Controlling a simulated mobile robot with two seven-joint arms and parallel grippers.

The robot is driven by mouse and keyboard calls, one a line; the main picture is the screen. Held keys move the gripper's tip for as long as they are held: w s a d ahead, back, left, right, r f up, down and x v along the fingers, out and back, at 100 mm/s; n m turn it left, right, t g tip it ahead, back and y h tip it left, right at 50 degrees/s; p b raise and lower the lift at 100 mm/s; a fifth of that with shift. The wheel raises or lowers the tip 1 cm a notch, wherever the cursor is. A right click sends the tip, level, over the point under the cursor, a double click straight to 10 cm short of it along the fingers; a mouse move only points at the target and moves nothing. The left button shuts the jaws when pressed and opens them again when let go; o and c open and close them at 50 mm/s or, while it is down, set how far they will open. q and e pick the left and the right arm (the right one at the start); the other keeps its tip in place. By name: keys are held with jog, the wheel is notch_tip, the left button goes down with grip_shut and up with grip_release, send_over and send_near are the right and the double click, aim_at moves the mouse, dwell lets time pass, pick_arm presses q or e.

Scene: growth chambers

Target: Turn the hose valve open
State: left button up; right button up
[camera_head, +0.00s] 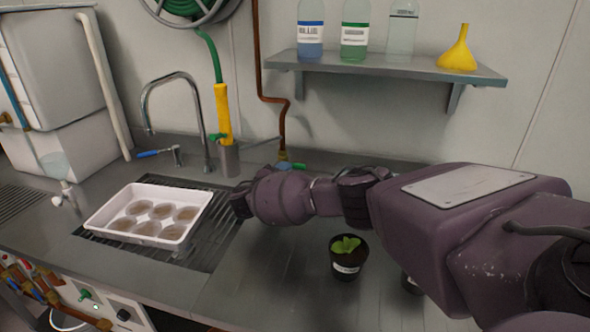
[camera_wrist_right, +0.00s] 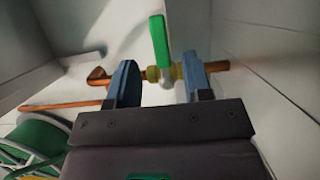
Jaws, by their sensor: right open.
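The hose valve (camera_wrist_right: 164,73) is a brass body on a copper pipe, with a green lever handle (camera_wrist_right: 160,38) standing crosswise to the pipe in the right wrist view. My right gripper (camera_wrist_right: 160,62) is open, its two blue-grey fingers on either side of the brass body and below most of the handle. I cannot tell whether they touch the pipe. In the head view the green handle (camera_head: 298,166) shows just above my right arm, low on the back wall. My wrist hides most of the gripper there. My left gripper is out of view.
A potted seedling (camera_head: 347,257) stands on the counter below my right arm. A white tray of round dishes (camera_head: 100,222) lies on the sink grate at left. A faucet (camera_head: 180,75), a yellow hose nozzle (camera_head: 223,112) and a bottle shelf (camera_head: 400,66) are behind.

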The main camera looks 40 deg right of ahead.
aim_at(296, 167)
jog(key=shift+b+x, duration=0.45)
jog(key=shift+x, duration=2.2)
grip_shut()
